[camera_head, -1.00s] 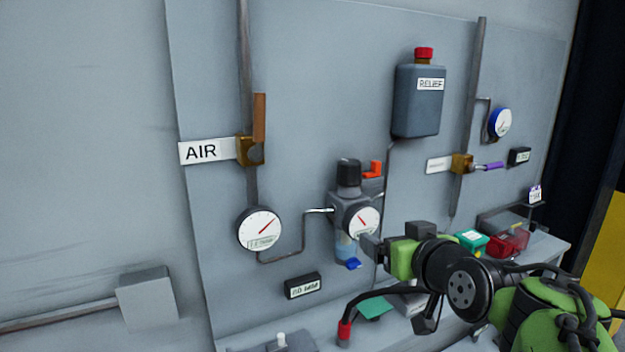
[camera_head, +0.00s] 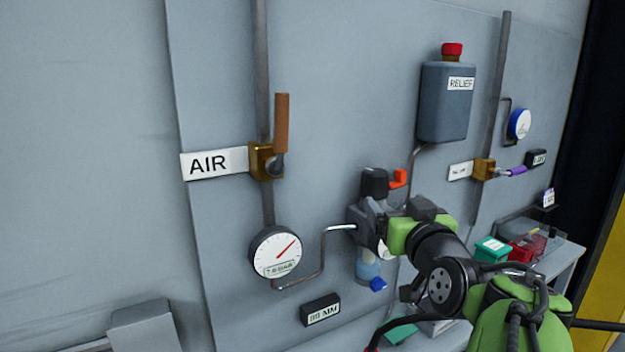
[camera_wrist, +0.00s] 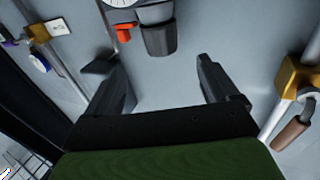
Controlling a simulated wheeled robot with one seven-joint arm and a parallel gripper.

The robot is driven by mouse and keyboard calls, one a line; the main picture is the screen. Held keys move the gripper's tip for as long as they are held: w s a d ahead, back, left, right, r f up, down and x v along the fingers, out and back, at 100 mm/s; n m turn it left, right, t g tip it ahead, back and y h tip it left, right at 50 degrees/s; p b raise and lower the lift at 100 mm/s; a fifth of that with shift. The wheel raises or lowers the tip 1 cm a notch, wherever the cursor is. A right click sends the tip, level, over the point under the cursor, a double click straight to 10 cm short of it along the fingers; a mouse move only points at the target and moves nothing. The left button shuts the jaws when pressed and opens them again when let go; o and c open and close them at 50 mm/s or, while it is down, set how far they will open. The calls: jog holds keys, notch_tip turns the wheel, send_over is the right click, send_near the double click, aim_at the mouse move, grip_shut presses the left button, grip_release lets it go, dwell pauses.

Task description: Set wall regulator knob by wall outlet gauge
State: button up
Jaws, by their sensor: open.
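The wall regulator has a black knob (camera_head: 374,182) on top and a clear bowl (camera_head: 368,264) below. In the wrist view the knob (camera_wrist: 158,40) lies beyond and between my fingers, with no contact visible. My gripper (camera_wrist: 162,80) is open, with nothing between its jaws. In the head view my gripper (camera_head: 372,218) overlaps the regulator body just below the knob. The outlet gauge (camera_head: 384,249) is mostly hidden behind my gripper, and its reading cannot be told. Part of its white dial (camera_wrist: 120,2) shows at the top edge of the wrist view.
A second gauge (camera_head: 276,253) hangs left of the regulator, joined by a bent pipe. An orange tab (camera_head: 398,178) sits close beside the knob. The AIR valve (camera_head: 265,162) is up left, and a grey RELIEF tank (camera_head: 444,103) is up right. The wall at left is clear.

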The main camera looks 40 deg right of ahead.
aim_at(375, 187)
jog(key=p+x, duration=0.2)
jog(key=x, duration=0.9)
jog(key=shift+w, duration=0.15)
jog(key=shift+a, duration=0.1)
jog(key=c, duration=1.1)
jog(key=shift+o, duration=0.2)
jog(key=shift+w+a+f+m+g+h+b, duration=0.1)
jog(key=shift+m+g+h+b, duration=0.1)
jog(key=shift+m+g+h, duration=0.2)
jog(key=shift+a+f+m+g+h+b, duration=0.1)
jog(key=shift+a+m+g+h+b, duration=0.15)
jog(key=shift+h, duration=0.25)
jog(key=shift+d+m+g+h+b, duration=0.1)
jog(key=shift+m+g+h+b, duration=0.2)
jog(key=shift+m+g+h, duration=0.6)
jog(key=o, duration=1.1)
jog(key=shift+r, duration=0.1)
jog(key=shift+c, duration=0.2)
jog(key=b+v, duration=0.2)
jog(key=v, duration=1.3)
jog(key=shift+s+a, duration=0.25)
jog(key=shift+s, duration=0.1)
